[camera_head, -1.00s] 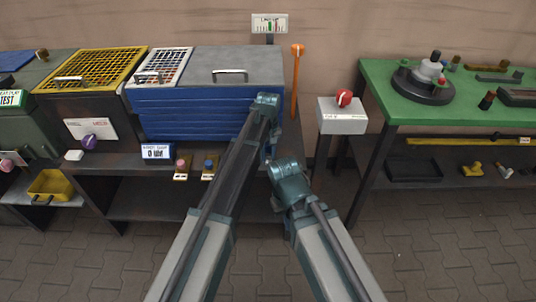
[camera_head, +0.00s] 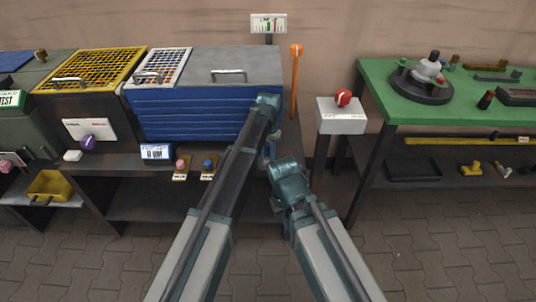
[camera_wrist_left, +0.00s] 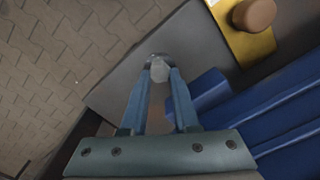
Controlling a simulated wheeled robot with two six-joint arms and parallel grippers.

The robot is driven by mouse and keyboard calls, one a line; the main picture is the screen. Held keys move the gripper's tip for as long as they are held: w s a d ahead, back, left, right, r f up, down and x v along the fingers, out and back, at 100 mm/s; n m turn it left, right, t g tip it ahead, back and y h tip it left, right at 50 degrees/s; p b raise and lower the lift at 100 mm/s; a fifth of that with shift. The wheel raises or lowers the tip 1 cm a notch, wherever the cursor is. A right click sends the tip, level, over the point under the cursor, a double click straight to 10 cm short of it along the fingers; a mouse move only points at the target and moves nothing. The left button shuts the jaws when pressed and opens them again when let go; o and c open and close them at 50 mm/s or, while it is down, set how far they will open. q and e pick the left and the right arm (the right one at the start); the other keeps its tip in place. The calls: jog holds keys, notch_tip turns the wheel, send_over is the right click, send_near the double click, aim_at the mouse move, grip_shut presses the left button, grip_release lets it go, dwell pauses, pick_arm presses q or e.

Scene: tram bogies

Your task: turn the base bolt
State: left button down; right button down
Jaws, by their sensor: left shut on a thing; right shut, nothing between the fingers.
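The base bolt (camera_wrist_left: 160,71) is a small pale grey head in the left wrist view. My right gripper (camera_head: 280,190) is lower and nearer, apart from the furniture. It is shut and empty, its fingertips mostly hidden.
The blue chest (camera_head: 205,112) stands beside the left gripper. Brass plates with a pink knob (camera_head: 181,164) and a blue knob (camera_head: 208,164) lie left of it. An orange lever (camera_head: 295,75), a grey box with a red knob (camera_head: 343,98) and a green table (camera_head: 385,85) are rightward.

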aim_at(268, 157)
pick_arm(q)
jog(key=shift+m, duration=1)
jog(key=c, duration=0.7)
grip_release()
jog(key=shift+o, duration=0.2)
notch_tip(268, 157, up, 14)
jog(key=p, duration=1.3)
jog(key=shift+p, duration=0.4)
jog(key=shift+f, duration=0.15)
